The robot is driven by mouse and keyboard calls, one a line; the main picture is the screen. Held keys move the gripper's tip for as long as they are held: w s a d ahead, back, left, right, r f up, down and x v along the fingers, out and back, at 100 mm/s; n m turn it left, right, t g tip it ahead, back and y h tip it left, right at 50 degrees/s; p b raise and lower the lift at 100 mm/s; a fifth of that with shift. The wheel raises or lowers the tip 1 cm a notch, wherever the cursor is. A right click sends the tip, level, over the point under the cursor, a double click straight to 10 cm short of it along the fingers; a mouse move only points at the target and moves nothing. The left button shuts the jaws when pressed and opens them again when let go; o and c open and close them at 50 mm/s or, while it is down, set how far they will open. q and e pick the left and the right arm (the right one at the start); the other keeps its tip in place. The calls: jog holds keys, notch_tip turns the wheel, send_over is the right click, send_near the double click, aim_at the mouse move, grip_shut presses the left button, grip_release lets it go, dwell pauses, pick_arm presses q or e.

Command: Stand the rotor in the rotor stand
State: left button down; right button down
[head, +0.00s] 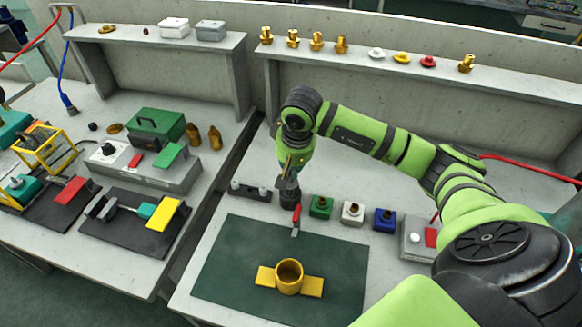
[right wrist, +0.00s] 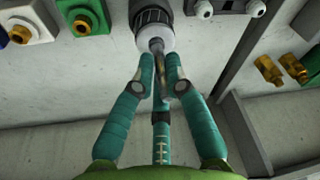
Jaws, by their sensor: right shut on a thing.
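My right gripper (head: 287,176) points down over the right bench, beyond the green mat. In the right wrist view its fingers (right wrist: 160,64) are shut on the thin shaft of the rotor (right wrist: 153,20), a dark ribbed cylinder with a pale end face. The rotor also shows as a dark shape below the gripper in the head view (head: 289,196). I cannot tell whether its lower end touches the bench. A yellow upright cup with two flat feet, seemingly the rotor stand (head: 289,278), stands on the mat, open at the top. My left gripper is out of view.
A red-handled tool (head: 296,219) is close to the rotor at the green mat's (head: 225,262) back edge. Green (head: 320,207), white (head: 352,213) and blue (head: 385,220) blocks stand to the right. A dark block with white knobs (head: 250,191) is left. The mat around the yellow cup is clear.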

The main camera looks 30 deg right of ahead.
jog(key=shift+f+b, duration=0.3)
jog(key=shift+b, duration=0.05)
dwell(0.3)
jog(key=c, duration=1.2)
grip_release()
jog(key=o, duration=0.3)
jog(key=shift+w+p+v, duration=0.25)
jog(key=shift+p+v, duration=0.35)
jog(key=shift+v, duration=0.55)
jog(key=shift+w+p+v, duration=0.25)
jog(key=shift+p+v, duration=0.4)
jog(key=shift+v, duration=0.45)
jog(key=shift+w+p+v, duration=0.25)
jog(key=shift+p+v, duration=0.35)
jog(key=shift+v, duration=0.55)
jog(key=shift+d+r, duration=0.15)
jog(key=shift+d, duration=0.05)
